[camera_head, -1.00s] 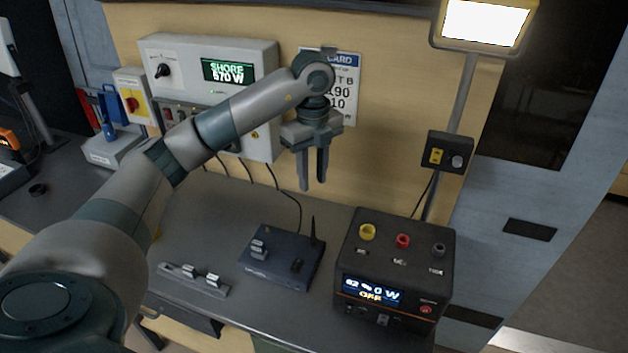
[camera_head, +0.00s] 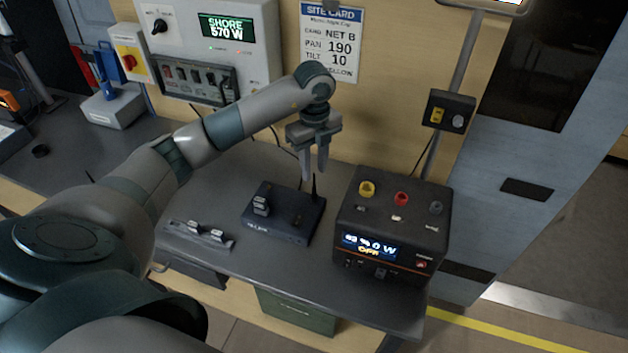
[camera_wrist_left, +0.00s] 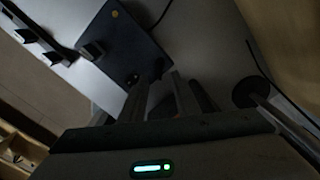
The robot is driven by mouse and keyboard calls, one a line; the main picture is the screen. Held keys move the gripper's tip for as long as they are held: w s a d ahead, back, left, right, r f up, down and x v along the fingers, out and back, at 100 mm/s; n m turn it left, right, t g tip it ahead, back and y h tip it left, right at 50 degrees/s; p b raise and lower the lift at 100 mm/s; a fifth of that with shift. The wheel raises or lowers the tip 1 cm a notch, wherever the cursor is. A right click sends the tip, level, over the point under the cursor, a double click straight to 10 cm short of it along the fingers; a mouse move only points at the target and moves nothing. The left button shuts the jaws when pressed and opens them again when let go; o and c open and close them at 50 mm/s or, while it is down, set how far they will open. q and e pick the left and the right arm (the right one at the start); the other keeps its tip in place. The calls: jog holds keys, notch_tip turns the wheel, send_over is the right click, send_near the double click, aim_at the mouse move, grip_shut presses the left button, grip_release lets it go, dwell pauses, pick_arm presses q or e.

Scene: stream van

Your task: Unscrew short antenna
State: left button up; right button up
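The short black antenna (camera_head: 314,188) stands upright at the back right corner of a dark blue router box (camera_head: 262,228) on the bench. My left gripper (camera_head: 313,176) points down just above and behind that corner. Its two fingers are apart, with the tips close to the antenna's top; I cannot tell whether they touch it or straddle it. In the left wrist view the fingers (camera_wrist_left: 160,88) reach toward the box (camera_wrist_left: 120,38), with a gap between them. The antenna is hard to make out there in the dark. My right gripper is in neither view.
A black power unit (camera_head: 390,225) stands right of the router, close to the gripper. A grey rail with small modules (camera_head: 198,236) lies to the left. A wall panel (camera_head: 260,35) and site card (camera_head: 331,40) are behind. The bench's front edge is near.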

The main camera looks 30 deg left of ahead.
aim_at(314, 195)
pick_arm(q)
notch_tip(314, 195, down, 7)
jog(key=shift+r+p, duration=0.1)
jog(key=shift+p, duration=0.75)
jog(key=shift+c, duration=0.6)
grip_shut()
